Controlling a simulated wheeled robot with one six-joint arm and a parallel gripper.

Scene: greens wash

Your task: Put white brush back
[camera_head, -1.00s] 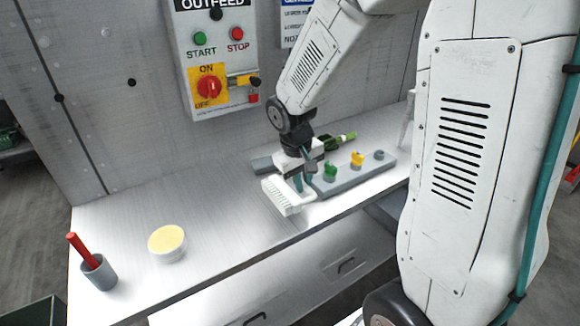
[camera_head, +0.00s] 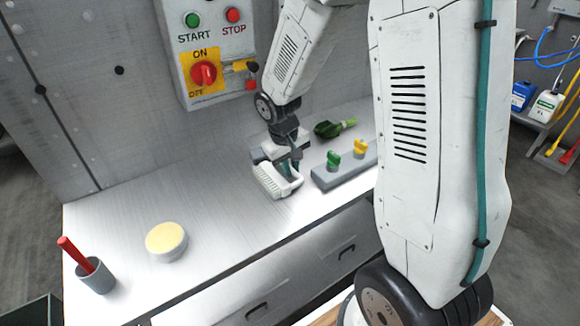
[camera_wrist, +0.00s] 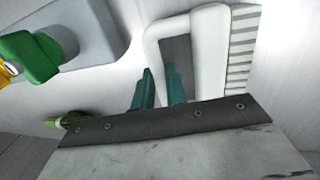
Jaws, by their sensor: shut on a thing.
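The white brush (camera_head: 272,183) has a looped handle and a row of bristles. In the wrist view my teal fingers (camera_wrist: 158,88) are at the handle loop of the brush (camera_wrist: 208,50), with the bristles at the right. I cannot tell whether the brush touches the counter.
The grey block (camera_head: 326,180) holds a green knob-like piece (camera_head: 333,160) and a yellow one (camera_head: 361,147). A round cream-topped tub (camera_head: 166,241) and a grey cup (camera_head: 97,277) with a red stick stand left. The counter's middle is clear.

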